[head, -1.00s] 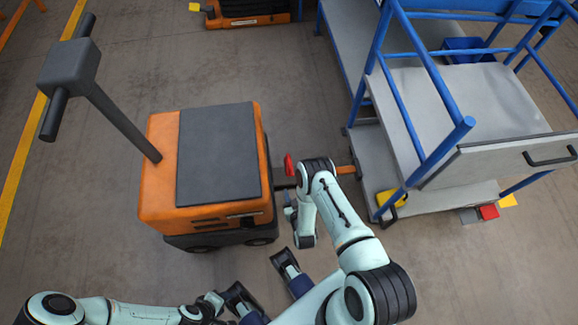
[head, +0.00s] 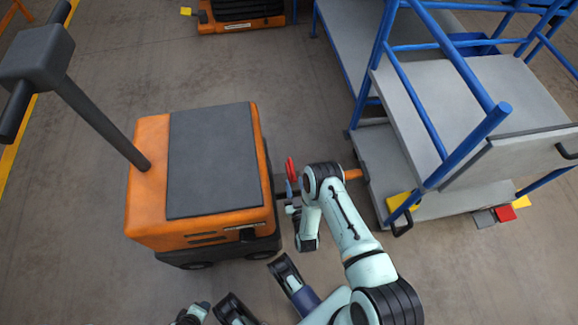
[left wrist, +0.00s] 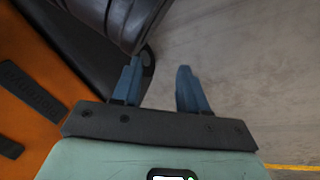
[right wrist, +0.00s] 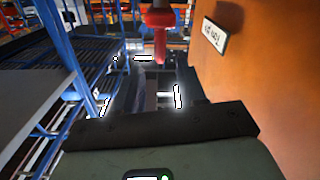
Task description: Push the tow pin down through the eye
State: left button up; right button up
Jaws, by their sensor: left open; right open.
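The red tow pin (head: 291,168) stands roughly upright at the dark hitch (head: 280,186) on the side of the orange tug (head: 150,195). Its red head and shaft also show in the right wrist view (right wrist: 160,32). My right gripper (head: 291,193) is open and empty, close to the pin; the right wrist view shows the pin beyond its parted fingers (right wrist: 141,98). The orange drawbar (head: 353,174) of the cart reaches towards the hitch behind my right arm. The eye is hidden. My left gripper (left wrist: 160,85) is open and empty, low beside the tug.
A blue-railed cart (head: 465,150) with grey decks stands to the right. A yellow block (head: 402,206) and a red block (head: 505,213) are at its lower edge. The tug's tall handle (head: 95,110) rises at the left. Bare floor lies at the front right.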

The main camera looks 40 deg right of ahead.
aim_at(290, 159)
jog(key=b+x, duration=0.2)
jog(key=x, duration=0.5)
jog(key=shift+w+d, duration=0.2)
jog(key=shift+w, duration=0.15)
pick_arm(q)
jog(key=s+f+g, duration=0.2)
jog(key=s+f, duration=0.2)
jog(key=s, duration=0.2)
jog(key=shift+a+f, duration=0.35)
jog(key=shift+a, duration=0.05)
pick_arm(e)
jog(key=shift+w+d, duration=0.3)
jog(key=shift+w, duration=0.3)
grip_shut()
